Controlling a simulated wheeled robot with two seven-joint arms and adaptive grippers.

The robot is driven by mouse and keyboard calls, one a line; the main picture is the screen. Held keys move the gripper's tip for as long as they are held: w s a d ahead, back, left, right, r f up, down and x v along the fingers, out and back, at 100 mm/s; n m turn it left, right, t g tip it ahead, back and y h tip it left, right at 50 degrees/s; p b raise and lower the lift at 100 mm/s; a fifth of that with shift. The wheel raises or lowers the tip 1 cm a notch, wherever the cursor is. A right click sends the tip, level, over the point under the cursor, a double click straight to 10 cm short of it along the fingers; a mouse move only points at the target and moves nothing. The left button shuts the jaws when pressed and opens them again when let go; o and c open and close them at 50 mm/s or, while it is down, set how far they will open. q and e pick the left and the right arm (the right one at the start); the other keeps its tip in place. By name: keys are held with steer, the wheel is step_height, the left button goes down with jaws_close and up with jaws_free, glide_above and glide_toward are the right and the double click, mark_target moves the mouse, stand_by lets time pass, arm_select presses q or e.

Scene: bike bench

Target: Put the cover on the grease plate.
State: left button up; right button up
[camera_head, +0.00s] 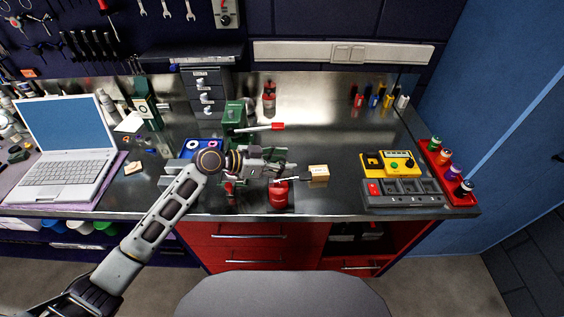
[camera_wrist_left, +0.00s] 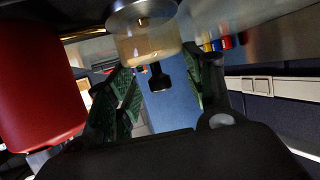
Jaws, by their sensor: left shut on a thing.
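In the left wrist view, a clear, rounded cover (camera_wrist_left: 145,46) with a black knob (camera_wrist_left: 159,78) shows just past my left gripper (camera_wrist_left: 168,72). A shiny metal dish (camera_wrist_left: 142,14), which looks like the grease plate, is right against the cover's wide side, with a yellowish patch inside. I cannot tell whether the cover rests on the plate or is apart from it. In the head view my left gripper (camera_head: 284,166) is low over the middle of the bench; the cover and plate are too small to make out.
A red cylinder (camera_head: 278,195) stands close by my gripper and fills the left of the wrist view (camera_wrist_left: 38,85). A green stand with a red-tipped lever (camera_head: 235,118) is behind the wrist. A small beige box (camera_head: 318,172) lies to the right, before a yellow device (camera_head: 390,163).

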arm_select(q)
steer(key=shift+f+b, duration=0.45)
steer(key=shift+f, duration=0.1)
steer(key=o, duration=0.6)
steer(key=shift+o, duration=0.2)
steer(key=shift+a, duration=0.15)
steer(key=v, duration=1)
steer(key=shift+s+a+r, duration=0.15)
steer(key=shift+a+r, duration=0.1)
steer(key=shift+a, duration=0.05)
stand_by(1.0)
stand_by(1.0)
